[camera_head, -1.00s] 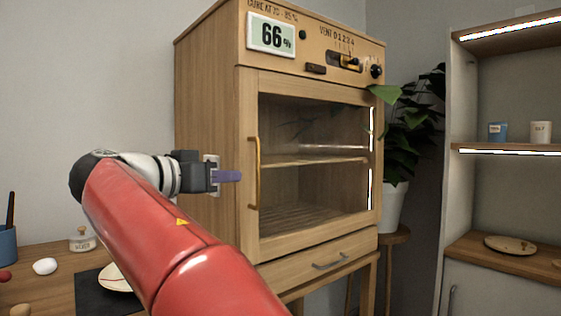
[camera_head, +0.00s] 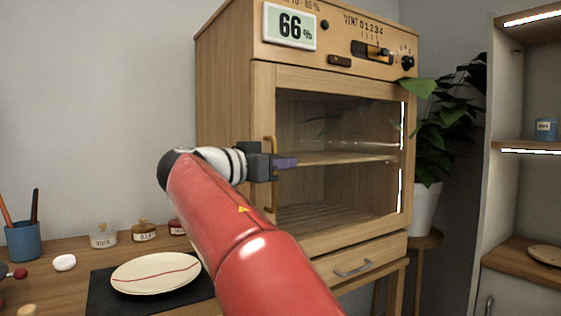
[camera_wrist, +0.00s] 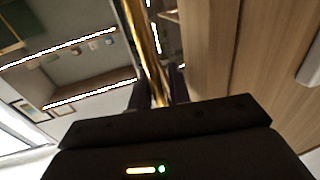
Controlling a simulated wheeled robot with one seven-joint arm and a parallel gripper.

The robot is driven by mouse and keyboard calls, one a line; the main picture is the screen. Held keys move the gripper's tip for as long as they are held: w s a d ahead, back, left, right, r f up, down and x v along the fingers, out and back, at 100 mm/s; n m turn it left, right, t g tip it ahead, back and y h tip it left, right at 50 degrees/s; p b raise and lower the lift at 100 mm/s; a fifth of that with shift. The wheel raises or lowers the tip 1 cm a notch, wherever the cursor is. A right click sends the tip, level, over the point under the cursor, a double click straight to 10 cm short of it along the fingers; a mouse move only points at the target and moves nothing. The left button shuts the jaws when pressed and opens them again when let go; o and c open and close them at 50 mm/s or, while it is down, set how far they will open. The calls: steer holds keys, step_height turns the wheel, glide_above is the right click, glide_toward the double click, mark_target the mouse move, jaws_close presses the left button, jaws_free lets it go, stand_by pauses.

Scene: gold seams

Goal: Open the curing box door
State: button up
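The curing box (camera_head: 225,110) is a wooden cabinet. Its glazed door (camera_head: 262,90) looks shut in the head view. The brass vertical handle (camera_head: 269,198) is on the door's left side. My gripper (camera_head: 286,162) is at the handle, about mid-height, with its purple fingers reaching past the bar. In the wrist view the brass handle (camera_wrist: 147,50) runs down between the two fingers of my gripper (camera_wrist: 159,93). The gap around the bar is narrow and dark, and I cannot tell whether the fingers press on it. The middle of the handle is hidden in the head view.
A drawer (camera_head: 345,265) is below the door. A wooden table (camera_head: 60,250) at the left holds a plate (camera_head: 150,272) on a dark mat, small jars and a blue cup (camera_head: 24,242). A potted plant (camera_head: 425,205) and a shelf unit (camera_head: 497,200) stand to the right.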

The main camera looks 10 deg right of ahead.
steer(key=shift+c, duration=0.3)
jaws_close()
